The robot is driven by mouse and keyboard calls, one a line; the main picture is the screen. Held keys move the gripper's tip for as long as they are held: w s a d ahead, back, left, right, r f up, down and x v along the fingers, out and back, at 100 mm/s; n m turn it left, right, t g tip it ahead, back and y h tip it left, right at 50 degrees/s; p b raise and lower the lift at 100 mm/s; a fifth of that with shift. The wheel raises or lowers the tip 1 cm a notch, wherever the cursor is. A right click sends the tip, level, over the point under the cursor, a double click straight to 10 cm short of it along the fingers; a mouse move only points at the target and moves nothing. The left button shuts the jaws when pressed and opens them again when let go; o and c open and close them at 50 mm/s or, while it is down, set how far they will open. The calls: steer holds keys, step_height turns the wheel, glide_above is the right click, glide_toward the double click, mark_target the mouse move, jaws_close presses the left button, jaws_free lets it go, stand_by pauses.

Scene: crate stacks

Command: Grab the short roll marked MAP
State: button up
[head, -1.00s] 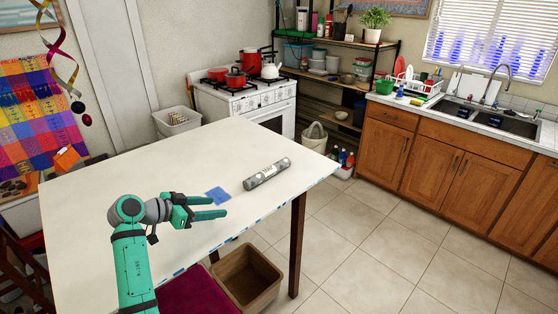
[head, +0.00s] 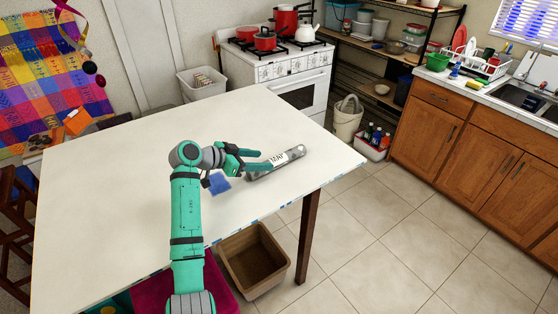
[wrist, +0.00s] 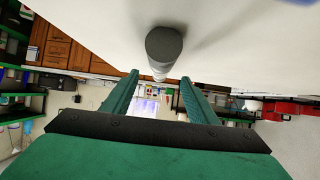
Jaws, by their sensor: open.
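The short grey roll with a white label marked MAP (head: 277,162) lies on the white table (head: 110,170) near its right end. In the wrist view its dark round end (wrist: 163,45) faces me, just beyond and above the fingertips in the picture. My gripper (head: 256,160) is at the roll's left end in the head view, its fingers pointing along the roll. In the wrist view the two green fingers (wrist: 152,92) are apart with nothing between them. I cannot tell from the head view whether a finger touches the roll.
A blue square (head: 218,183) lies on the table below my gripper. An open brown bin (head: 254,260) stands on the floor by the table's front edge. A stove (head: 290,70) and a wooden counter (head: 430,120) stand beyond. The table's left part is clear.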

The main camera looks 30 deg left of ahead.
mark_target(270, 160)
steer(key=shift+x, duration=3.3)
steer(key=shift+w, duration=0.2)
steer(key=shift+s+a, duration=0.1)
steer(key=shift+s, duration=0.1)
steer(key=c, duration=1.2)
